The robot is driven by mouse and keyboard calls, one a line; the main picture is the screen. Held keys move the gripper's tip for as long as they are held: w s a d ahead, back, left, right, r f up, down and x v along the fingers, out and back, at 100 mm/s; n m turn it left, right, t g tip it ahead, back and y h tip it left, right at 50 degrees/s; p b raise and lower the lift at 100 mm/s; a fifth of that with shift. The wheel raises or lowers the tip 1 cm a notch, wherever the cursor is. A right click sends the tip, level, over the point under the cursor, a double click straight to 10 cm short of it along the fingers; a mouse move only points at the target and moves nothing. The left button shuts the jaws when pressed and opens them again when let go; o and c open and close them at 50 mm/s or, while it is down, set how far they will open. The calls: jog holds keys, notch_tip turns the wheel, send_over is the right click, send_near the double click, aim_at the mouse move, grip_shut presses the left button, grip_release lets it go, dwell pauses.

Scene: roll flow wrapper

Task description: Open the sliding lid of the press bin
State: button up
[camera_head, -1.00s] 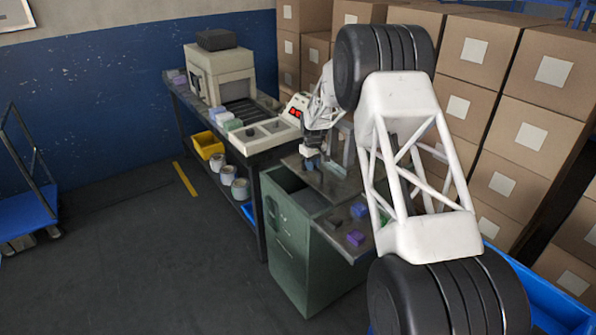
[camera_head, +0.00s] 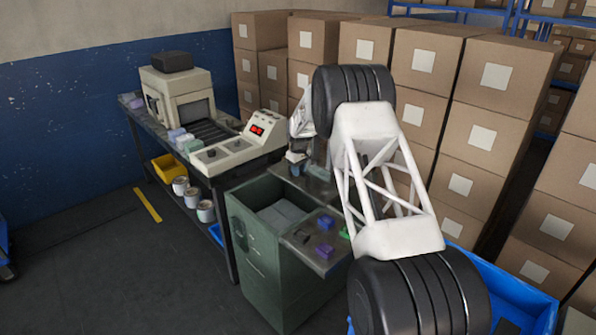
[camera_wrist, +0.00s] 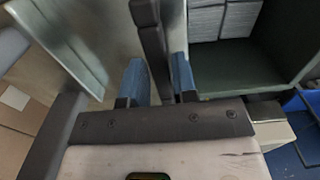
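The press bin (camera_head: 268,265) is a green cabinet in the middle of the head view. Its top is partly open, and grey stacked blocks (camera_head: 283,213) show inside. These also show at the upper right of the wrist view (camera_wrist: 222,18). The grey metal lid (camera_head: 308,182) lies at the back of the opening, and a metal sheet fills the left of the wrist view (camera_wrist: 95,40). My gripper (camera_wrist: 160,78) has its blue fingers on both sides of a dark upright bar (camera_wrist: 152,40), seemingly the lid handle, and appears closed on it. In the head view my gripper (camera_head: 298,157) is small and partly hidden.
A bench with a cream wrapping machine (camera_head: 180,95) stands left of the bin. Stacked cartons (camera_head: 430,65) stand behind, and a blue crate (camera_head: 515,300) is at the lower right.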

jog(key=shift+o, duration=1.4)
jog(key=shift+r, duration=3.9)
